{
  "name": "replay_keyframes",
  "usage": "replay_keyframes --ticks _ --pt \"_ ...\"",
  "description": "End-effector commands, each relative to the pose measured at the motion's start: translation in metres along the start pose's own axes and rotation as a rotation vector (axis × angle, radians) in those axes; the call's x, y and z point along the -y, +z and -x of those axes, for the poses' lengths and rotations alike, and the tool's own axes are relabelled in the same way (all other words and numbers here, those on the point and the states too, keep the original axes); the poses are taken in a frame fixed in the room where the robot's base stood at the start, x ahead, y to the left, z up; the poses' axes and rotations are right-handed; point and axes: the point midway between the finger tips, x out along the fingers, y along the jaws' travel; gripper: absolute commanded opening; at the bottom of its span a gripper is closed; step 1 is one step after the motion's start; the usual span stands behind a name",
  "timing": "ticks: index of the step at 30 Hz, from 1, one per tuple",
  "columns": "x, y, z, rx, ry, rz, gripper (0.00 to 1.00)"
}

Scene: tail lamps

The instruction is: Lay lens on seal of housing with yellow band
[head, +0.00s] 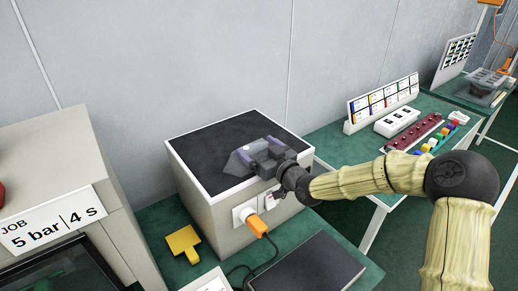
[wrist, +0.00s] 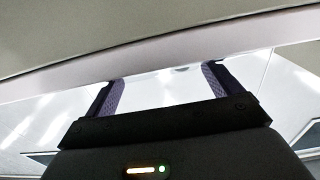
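My gripper (head: 254,152) is above the dark top of a grey box (head: 230,220) in the head view. A smoky, see-through piece (head: 238,164) shows at its fingertips and may be the lens. In the wrist view the two purple-padded fingers of my gripper (wrist: 161,92) stand wide apart with a pale, bright area between them. I cannot tell whether that area is a held lens or background. I cannot make out a housing with a yellow band or its seal in either view.
A yellow block (head: 183,243) and a dark flat panel (head: 306,264) lie on the green bench. An orange plug (head: 257,226) sticks out of the box front. A grey cabinet (head: 50,155) stands left. Another green table (head: 375,145) holds cards and coloured blocks.

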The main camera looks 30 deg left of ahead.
Motion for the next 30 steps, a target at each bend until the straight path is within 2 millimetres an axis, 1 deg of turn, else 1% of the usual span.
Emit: replay_keyframes --ticks 13,18,23,30 --pt "0.0 0.001 0.0 0.001 0.0 -0.003 1.0" --pt "-0.001 0.005 0.027 0.001 0.001 0.003 1.0" --pt "-0.003 -0.004 0.051 0.0 0.002 0.005 1.0" --pt "-0.003 -0.005 0.098 0.003 0.003 0.003 1.0"
